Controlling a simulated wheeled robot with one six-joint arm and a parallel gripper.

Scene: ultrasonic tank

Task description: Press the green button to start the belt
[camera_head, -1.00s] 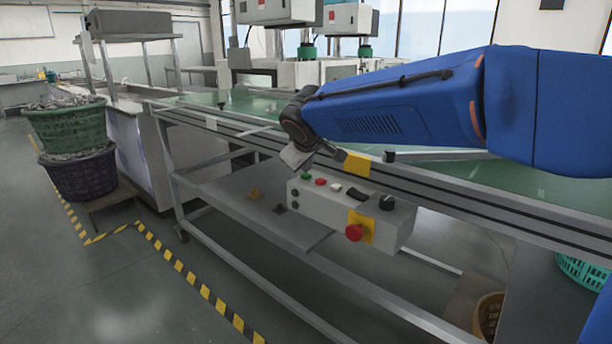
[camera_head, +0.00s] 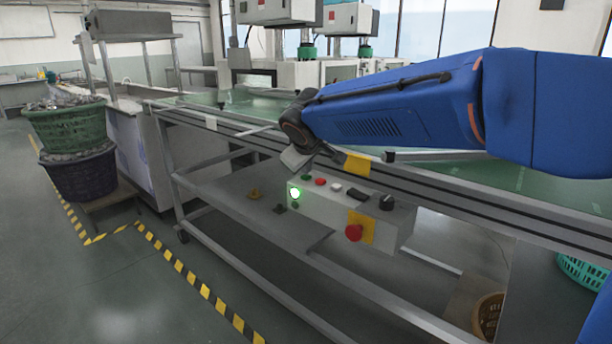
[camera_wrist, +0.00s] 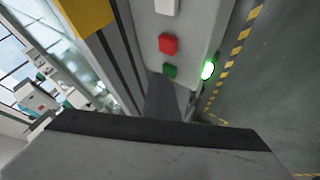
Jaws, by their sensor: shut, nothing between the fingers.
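The green button (camera_head: 306,177) is on the top face of the grey control box (camera_head: 330,205) under the belt's rail. A round lamp (camera_head: 295,194) on the box's end face glows bright green. My gripper (camera_head: 295,158) is shut and empty, just above and left of the green button in the head view. In the wrist view, the green button (camera_wrist: 169,70) shows right at the end of my dark fingers (camera_wrist: 166,98), with the lit lamp (camera_wrist: 208,69) to its right. I cannot tell whether the fingertips touch the button; the contact spot is hidden.
A red button (camera_head: 320,182), a white button (camera_head: 336,187), a black knob (camera_head: 386,202) and a red emergency stop (camera_head: 354,232) on a yellow plate share the box. The belt rail (camera_head: 440,192) runs close behind. Stacked baskets (camera_head: 75,150) stand at left.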

